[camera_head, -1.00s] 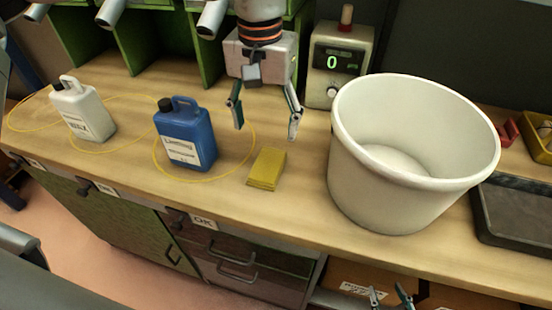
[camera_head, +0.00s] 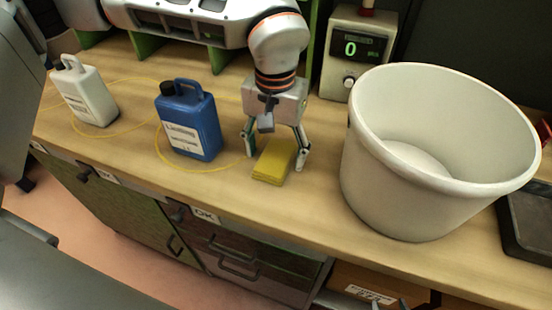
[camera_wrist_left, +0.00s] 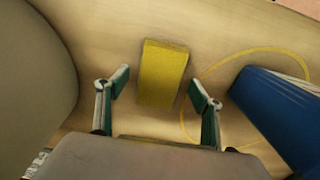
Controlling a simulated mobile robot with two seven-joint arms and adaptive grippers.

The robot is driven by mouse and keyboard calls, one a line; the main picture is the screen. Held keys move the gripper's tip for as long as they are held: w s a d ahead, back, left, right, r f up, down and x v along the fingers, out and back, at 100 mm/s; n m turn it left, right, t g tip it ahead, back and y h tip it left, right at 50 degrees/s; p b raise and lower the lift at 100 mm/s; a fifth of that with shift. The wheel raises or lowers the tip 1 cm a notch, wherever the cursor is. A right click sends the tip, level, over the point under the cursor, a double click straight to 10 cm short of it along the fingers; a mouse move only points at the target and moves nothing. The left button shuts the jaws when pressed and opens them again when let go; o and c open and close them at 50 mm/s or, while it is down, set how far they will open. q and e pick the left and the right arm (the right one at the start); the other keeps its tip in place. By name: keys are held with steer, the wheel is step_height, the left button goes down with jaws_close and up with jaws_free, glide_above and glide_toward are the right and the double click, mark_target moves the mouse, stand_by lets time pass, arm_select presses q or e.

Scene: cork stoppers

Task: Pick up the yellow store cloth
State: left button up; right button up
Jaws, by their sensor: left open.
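The yellow store cloth (camera_head: 275,160), a folded flat block, lies on the wooden bench between the blue jug and the white bucket. It also shows in the left wrist view (camera_wrist_left: 163,72), just beyond and between the fingertips. My left gripper (camera_head: 276,163) is open, pointing down, with one finger on each side of the cloth and nothing held. In the left wrist view gaps show between both fingers and the cloth. Only the tips of my right gripper (camera_head: 388,304) show at the bottom edge, below the bench front.
The blue jug (camera_head: 190,120) stands left of the cloth, a white jug (camera_head: 85,92) farther left. Yellow rings (camera_head: 205,170) lie around them. A large white bucket (camera_head: 400,200) stands close on the right. A dark tray (camera_head: 530,215) lies far right.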

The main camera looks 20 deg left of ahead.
arm_select(q)
steer(key=shift+r, duration=0.1)
steer(key=c, duration=1.1)
steer(key=shift+r, duration=0.45)
step_height(320, 180, up, 12)
steer(key=f+p, duration=0.1)
steer(key=p, duration=0.1)
step_height(320, 180, up, 8)
steer(key=p, duration=0.1)
glide_above(276, 157)
steer(key=shift+a, duration=0.1)
